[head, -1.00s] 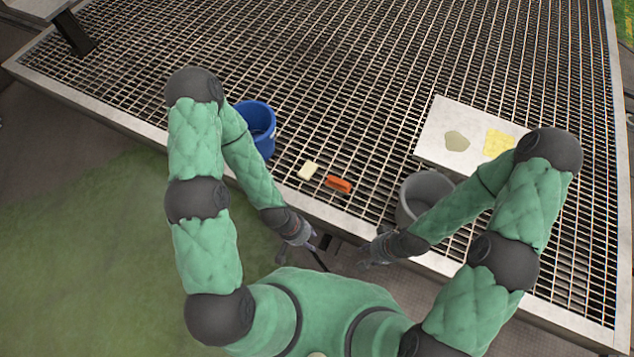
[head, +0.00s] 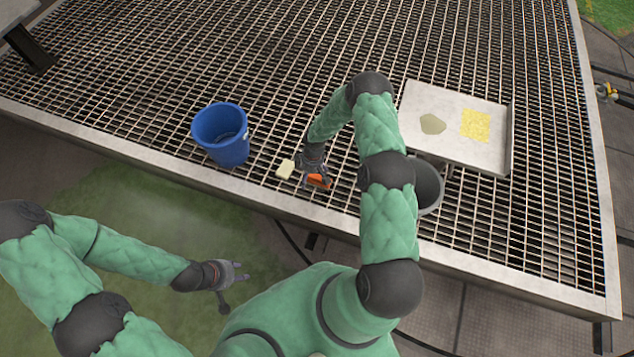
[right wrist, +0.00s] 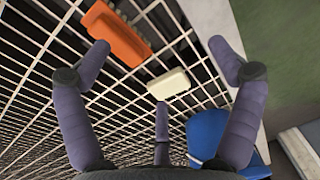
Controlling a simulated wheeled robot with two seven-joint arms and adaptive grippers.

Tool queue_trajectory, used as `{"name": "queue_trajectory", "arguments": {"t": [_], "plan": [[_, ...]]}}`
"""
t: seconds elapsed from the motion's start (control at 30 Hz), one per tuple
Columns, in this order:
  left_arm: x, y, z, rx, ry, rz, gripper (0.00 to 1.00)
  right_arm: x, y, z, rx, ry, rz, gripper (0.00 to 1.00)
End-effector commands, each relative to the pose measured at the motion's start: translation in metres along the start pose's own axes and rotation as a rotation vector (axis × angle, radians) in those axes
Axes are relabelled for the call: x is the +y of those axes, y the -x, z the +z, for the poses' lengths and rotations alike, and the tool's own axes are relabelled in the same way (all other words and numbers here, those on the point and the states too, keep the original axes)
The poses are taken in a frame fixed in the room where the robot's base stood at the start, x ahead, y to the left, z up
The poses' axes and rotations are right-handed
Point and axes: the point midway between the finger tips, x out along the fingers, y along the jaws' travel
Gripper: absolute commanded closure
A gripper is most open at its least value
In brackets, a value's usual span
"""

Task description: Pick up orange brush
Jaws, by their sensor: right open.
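The orange brush (head: 319,181) lies on the metal grating near its front edge. In the right wrist view the brush (right wrist: 116,34) is at the upper left, beyond the left fingertip, with its bristles partly showing. My right gripper (head: 316,178) is over the brush in the head view and hides part of it. Its fingers (right wrist: 158,62) are spread and empty. My left gripper (head: 236,275) is open and empty, away from the grating over the green floor.
A cream block (head: 285,169) lies just left of the brush. A blue bucket (head: 222,135) stands further left. A grey bucket (head: 430,187) is on the right, partly behind my right arm. A pale tray (head: 455,150) with a yellow patch and a greenish patch lies at the right.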

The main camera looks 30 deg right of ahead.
Motion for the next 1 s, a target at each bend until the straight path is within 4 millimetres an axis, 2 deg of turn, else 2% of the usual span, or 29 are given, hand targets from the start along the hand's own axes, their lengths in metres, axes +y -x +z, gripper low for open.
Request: {"name": "queue_trajectory", "arguments": {"t": [0.03,0.1,0.23,0.53,0.87,1.0], "plan": [[-0.001,-0.003,0.0,0.0,0.0,0.0,0.6,0.019,-0.003,0.003,-0.02,0.027,0.026,0.08],[-0.002,-0.004,0.0,0.0,0.0,0.0,0.6,0.038,-0.002,0.007,-0.045,0.06,0.052,0.08],[-0.002,-0.006,0.0,0.0,0.0,0.0,0.6,0.055,-0.004,0.012,-0.071,0.09,0.075,0.08],[-0.008,-0.022,-0.001,0.0,0.0,0.0,0.6,0.062,-0.045,0.015,-0.074,0.094,0.079,0.08],[-0.011,-0.029,-0.001,0.0,0.0,0.0,0.6,0.064,-0.063,0.016,-0.073,0.092,0.08,0.08],[-0.014,-0.04,-0.002,0.0,0.0,0.0,0.6,0.066,-0.079,0.017,-0.073,0.092,0.079,0.08]]}}
